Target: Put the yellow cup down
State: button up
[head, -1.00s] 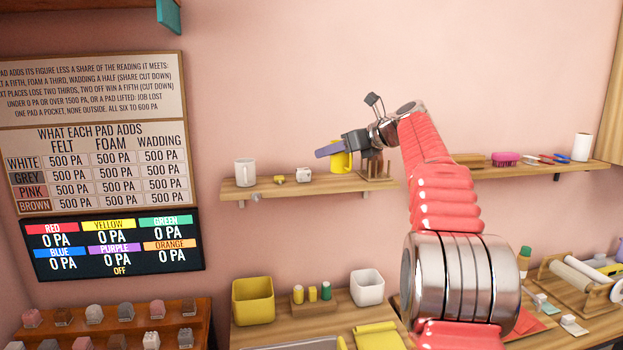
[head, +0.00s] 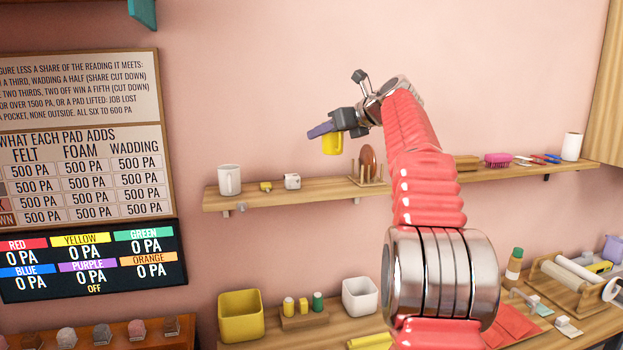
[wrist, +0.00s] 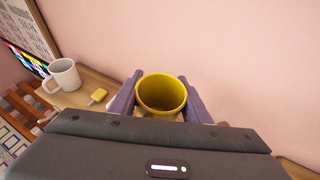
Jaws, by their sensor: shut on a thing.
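The yellow cup (head: 332,144) is held in my gripper (head: 322,131), above the wooden wall shelf (head: 330,197) and apart from it. In the wrist view the yellow cup (wrist: 162,93) shows its open mouth between the two purple fingers, which are shut on its sides. The cup looks roughly upright. My gripper hides part of the cup in the head view.
On the shelf stand a white mug (head: 229,180), a small yellow item (head: 266,186), a small white box (head: 292,181) and a wooden peg rack (head: 370,180) with a brown oval. A yellow bin (head: 240,318) and white pot (head: 360,296) stand below.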

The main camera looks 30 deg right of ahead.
aim_at(326, 151)
jog(key=shift+f, duration=2.65)
jog(key=shift+f, duration=2.05)
jog(key=o, duration=1.1)
jog(key=shift+f, duration=0.15)
jog(key=shift+o, duration=0.2)
jog(key=shift+s, duration=0.1)
jog(key=v, duration=1.2)
